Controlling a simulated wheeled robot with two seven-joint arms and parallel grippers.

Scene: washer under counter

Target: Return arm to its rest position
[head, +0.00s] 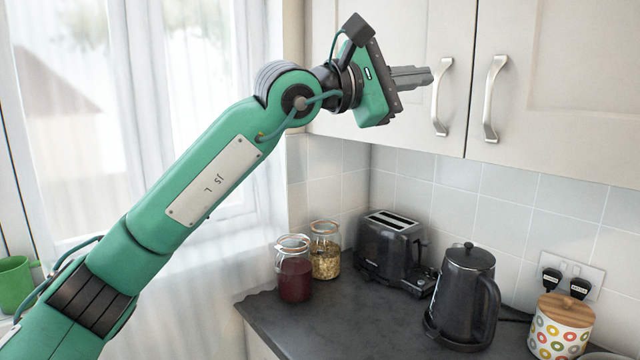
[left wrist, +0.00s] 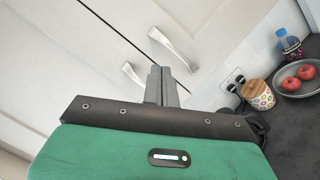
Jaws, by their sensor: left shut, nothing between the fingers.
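My left arm reaches up from the lower left of the head view, across the window. Its gripper (head: 428,76) is shut and empty, raised high in front of the cream wall cupboard and pointing right towards the left door handle (head: 441,97). I cannot tell from the head view whether the fingertips touch the door. In the left wrist view the shut fingers (left wrist: 161,86) point up at the cupboard doors, with the two handles just beyond and to either side. My right gripper is not in view.
Both cupboard doors (head: 560,85) are closed. Below, the dark counter (head: 385,325) holds two jars (head: 294,275), a black toaster (head: 388,247), a black kettle (head: 463,295) and a dotted canister (head: 560,330). A green mug (head: 15,284) stands at far left. A plate of red fruit (left wrist: 298,78) shows in the wrist view.

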